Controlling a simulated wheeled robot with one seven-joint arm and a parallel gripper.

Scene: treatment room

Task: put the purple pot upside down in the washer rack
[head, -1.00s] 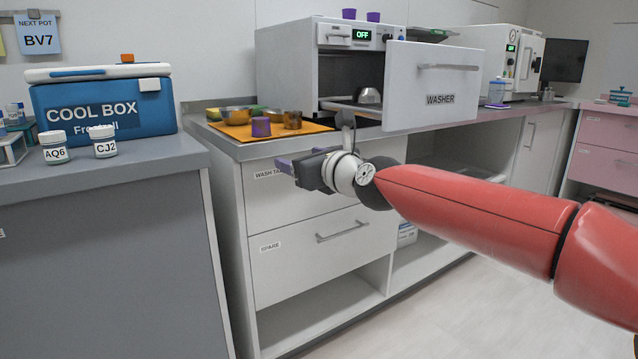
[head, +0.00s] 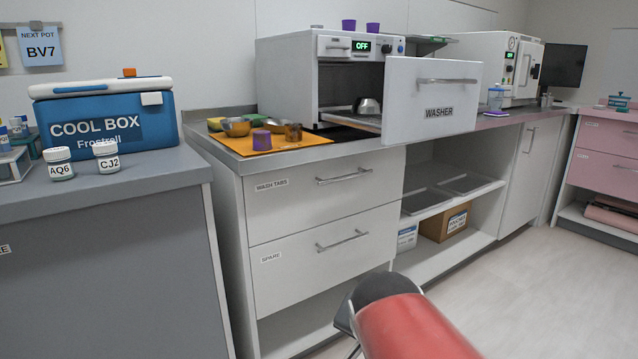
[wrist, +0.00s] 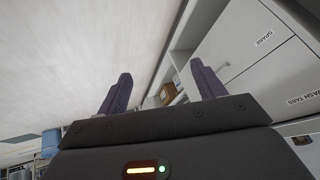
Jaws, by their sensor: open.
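A purple pot (head: 262,140) stands on the orange mat (head: 290,148) on the counter, with a brown pot (head: 293,132) beside it. The washer (head: 285,75) is open, its front panel (head: 430,100) drawn out to the right. The rack (head: 352,121) shows partly behind that panel, with a metal bowl-like item (head: 368,106) on it. My gripper (wrist: 160,88) is open and empty in the wrist view, fingers apart, in front of the drawers. In the head view my arm hangs low below the counter and the fingers cannot be made out.
Metal bowls (head: 236,127) and a green item (head: 215,124) lie on the mat. A cool box (head: 105,115) and white jars (head: 58,163) are on the left counter. The floor at right is clear.

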